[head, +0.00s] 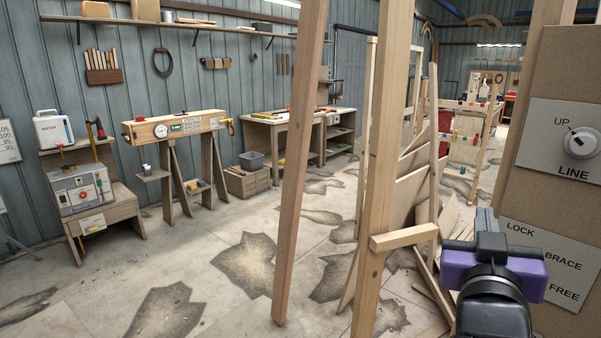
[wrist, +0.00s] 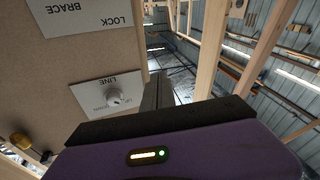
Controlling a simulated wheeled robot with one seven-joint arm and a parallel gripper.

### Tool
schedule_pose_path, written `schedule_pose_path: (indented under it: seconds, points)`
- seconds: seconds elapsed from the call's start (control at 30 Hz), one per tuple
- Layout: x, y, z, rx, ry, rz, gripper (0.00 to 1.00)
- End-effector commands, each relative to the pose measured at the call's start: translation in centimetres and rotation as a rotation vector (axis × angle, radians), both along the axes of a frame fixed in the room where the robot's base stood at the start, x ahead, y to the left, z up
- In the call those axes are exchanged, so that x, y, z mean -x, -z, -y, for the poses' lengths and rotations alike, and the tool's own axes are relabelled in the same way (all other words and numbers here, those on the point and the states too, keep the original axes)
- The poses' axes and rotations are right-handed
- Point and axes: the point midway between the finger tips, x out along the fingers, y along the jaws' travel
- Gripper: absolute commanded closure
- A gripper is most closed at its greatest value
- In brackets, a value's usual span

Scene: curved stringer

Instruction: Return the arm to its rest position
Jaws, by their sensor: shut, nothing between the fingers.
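My gripper (head: 485,220) is at the lower right in the head view, with its purple body and black wrist below the grey fingers. The fingers are shut, point up and away, and hold nothing. In the wrist view the fingers (wrist: 158,90) stand beside the edge of a brown panel, apart from its white knob. The panel (head: 540,185) is at the right in the head view. It carries a LINE dial (head: 580,143) marked UP and a plate (head: 550,262) reading LOCK, BRACE, FREE. The gripper overlaps the lower plate's left edge.
A timber post (head: 385,130) with a short crosspiece (head: 404,237) stands just left of my gripper. Another leaning post (head: 300,160) is further left. Boards (head: 410,190) lean behind. Benches (head: 258,125) line the far wall. The patched floor (head: 225,290) at left is open.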

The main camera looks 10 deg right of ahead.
Motion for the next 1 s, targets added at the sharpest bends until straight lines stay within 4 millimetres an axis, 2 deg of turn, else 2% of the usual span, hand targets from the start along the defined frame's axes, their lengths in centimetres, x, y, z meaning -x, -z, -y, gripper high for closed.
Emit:
schedule_pose_path:
  seconds: [0.17, 0.37, 0.5, 0.7, 1.0]
  points:
    - [-0.2, 3.5, -4.5, 0.111, -0.2, 0.007, 1.0]
    - [2.2, 8.8, -9.3, 0.158, -0.411, 0.013, 1.0]
    - [5.3, 12.4, -11.9, 0.145, -0.529, 0.017, 1.0]
    - [10.8, 16.8, -14.2, 0.078, -0.644, 0.012, 1.0]
    - [20.2, 22.0, -15.6, -0.084, -0.714, -0.038, 1.0]
